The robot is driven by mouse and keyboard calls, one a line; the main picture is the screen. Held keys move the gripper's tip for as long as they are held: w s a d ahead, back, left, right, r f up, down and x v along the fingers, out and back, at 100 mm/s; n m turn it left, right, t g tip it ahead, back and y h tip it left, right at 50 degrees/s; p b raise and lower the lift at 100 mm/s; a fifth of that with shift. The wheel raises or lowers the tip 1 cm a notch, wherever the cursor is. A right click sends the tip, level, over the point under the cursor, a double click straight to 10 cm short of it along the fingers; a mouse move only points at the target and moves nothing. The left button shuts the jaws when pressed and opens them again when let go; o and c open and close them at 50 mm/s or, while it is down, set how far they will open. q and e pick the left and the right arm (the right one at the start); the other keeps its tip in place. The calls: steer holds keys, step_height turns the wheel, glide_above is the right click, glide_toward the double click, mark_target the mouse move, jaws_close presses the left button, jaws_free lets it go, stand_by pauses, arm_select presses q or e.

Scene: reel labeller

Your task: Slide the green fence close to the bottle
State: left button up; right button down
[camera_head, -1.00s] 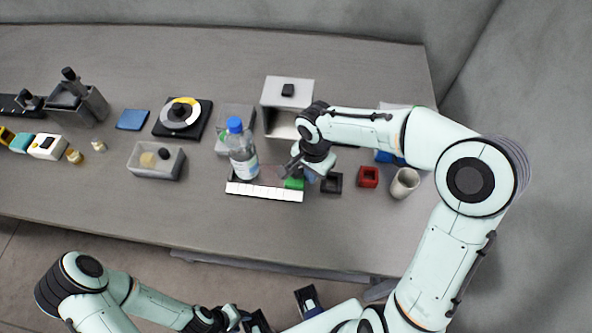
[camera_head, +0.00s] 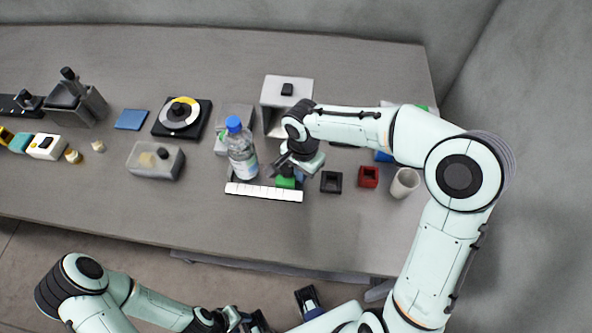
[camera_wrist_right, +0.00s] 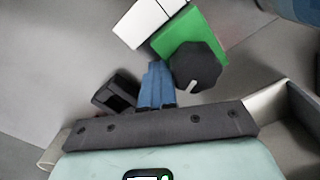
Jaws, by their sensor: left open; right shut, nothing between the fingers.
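The clear bottle (camera_head: 241,152) with a blue cap stands upright on the rail behind the white ruled strip (camera_head: 262,191). The green fence (camera_head: 286,183) is right of the bottle on this rail, with a small gap between them. In the right wrist view the green fence (camera_wrist_right: 190,36) carries a black knob (camera_wrist_right: 196,67). My right gripper (camera_head: 298,173) is low at the fence's right side. Its blue fingers (camera_wrist_right: 156,78) are shut and empty, beside the fence and knob; contact is hard to tell. My left gripper (camera_head: 252,322) is open, in front of the table and partly cut off.
A black square holder (camera_head: 331,182), a red one (camera_head: 368,176) and a white cup (camera_head: 404,182) stand to the right. A grey box (camera_head: 288,91) stands behind my right gripper. A grey bin (camera_head: 156,160) is left of the bottle. The front table strip is clear.

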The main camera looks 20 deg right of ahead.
mark_target(287, 167)
steer(key=shift+w+a+r, duration=0.1)
steer(key=shift+w+a, duration=0.35)
steer(key=shift+a, duration=0.25)
steer(key=shift+w+a, duration=0.45)
steer(key=shift+a, duration=0.25)
steer(key=shift+w+a+r, duration=0.1)
steer(key=shift+w+a, duration=0.35)
steer(key=shift+a, duration=0.25)
arm_select(q)
steer(key=shift+f, duration=0.15)
arm_select(e)
steer(key=shift+d+f, duration=0.1)
steer(key=shift+s+d+b, duration=0.3)
steer(key=shift+s+d, duration=0.05)
steer(key=shift+d, duration=0.1)
steer(key=shift+r+p, duration=2.3)
steer(key=shift+r, duration=1.65)
arm_select(q)
steer(key=r, duration=0.1)
steer(key=w+r, duration=0.1)
steer(key=r, duration=0.1)
steer(key=w+r, duration=0.1)
steer(key=shift+w+r, duration=0.2)
steer(key=shift+r, duration=0.2)
steer(key=shift+s, duration=0.15)
arm_select(e)
steer(key=shift+s+f, duration=0.1)
